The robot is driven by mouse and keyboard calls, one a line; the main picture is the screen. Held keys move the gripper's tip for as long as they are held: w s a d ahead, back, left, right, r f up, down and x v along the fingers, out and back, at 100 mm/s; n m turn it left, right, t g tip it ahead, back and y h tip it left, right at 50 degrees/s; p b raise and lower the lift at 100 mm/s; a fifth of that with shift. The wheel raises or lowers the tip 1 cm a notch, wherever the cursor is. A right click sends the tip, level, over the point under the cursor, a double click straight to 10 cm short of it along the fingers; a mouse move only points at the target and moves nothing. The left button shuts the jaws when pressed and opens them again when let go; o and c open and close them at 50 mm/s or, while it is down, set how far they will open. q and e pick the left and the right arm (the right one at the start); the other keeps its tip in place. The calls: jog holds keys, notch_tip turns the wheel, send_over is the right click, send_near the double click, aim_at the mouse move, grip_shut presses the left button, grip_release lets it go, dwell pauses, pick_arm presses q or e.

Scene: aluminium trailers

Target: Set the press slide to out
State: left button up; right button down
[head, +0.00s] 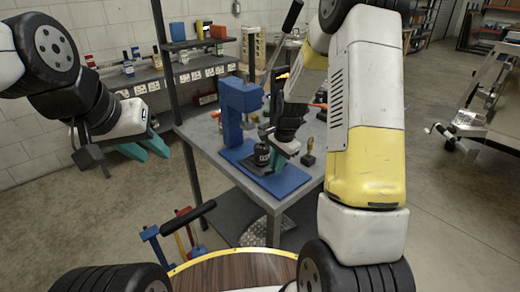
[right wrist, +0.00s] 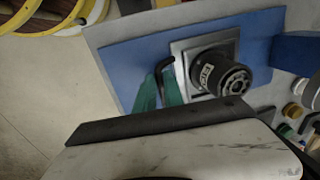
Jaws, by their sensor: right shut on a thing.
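The blue press (head: 236,112) stands on the grey workbench, its column upright on a flat blue base (head: 290,182). In the right wrist view, the press slide (right wrist: 181,49) is a grey square plate over the blue base (right wrist: 135,62). A black cylindrical part (right wrist: 222,75) with a pale label sits on it; it also shows in the head view (head: 262,155). A dark handle (right wrist: 160,68) is at the slide's left side. My right gripper (right wrist: 167,82) has its teal fingers shut on this handle. My left gripper (head: 147,149) is open and empty, away from the bench.
Small items, including a dark-and-gold one (head: 308,155), stand on the bench right of the press. A shelf unit (head: 190,72) with bins and bottles is behind. A rack with coloured tools (head: 183,232) stands in front. Open floor lies left of the bench (head: 130,215).

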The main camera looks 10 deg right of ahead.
jog(key=s+d, duration=0.1)
jog(key=s, duration=0.1)
jog(key=s+d, duration=0.2)
jog(key=s, duration=0.1)
jog(key=s+d, duration=0.1)
jog(key=s, duration=0.1)
jog(key=shift+s+d+f, duration=0.1)
jog(key=shift+s+d, duration=0.05)
jog(key=shift+d, duration=0.2)
jog(key=shift+s, duration=0.1)
jog(key=c, duration=1.5)
grip_release()
jog(key=shift+d, duration=0.1)
jog(key=shift+r, duration=0.2)
notch_tip(320, 180, up, 7)
jog(key=s, duration=0.1)
jog(key=shift+d+r, duration=0.2)
jog(key=shift+d, duration=0.15)
jog(key=s+a+r+n+t, duration=0.2)
jog(key=s+a+r+n, duration=0.1)
jog(key=s+r+n, duration=0.3)
jog(key=s+a+r+n+t+y, duration=0.1)
jog(key=s+a+r+n, duration=0.3)
jog(key=s+r, duration=0.6)
notch_tip(320, 180, up, 2)
jog(key=shift+a+r+n+t, duration=0.1)
jog(key=shift+a+n+t, duration=0.1)
jog(key=shift+n+t, duration=0.65)
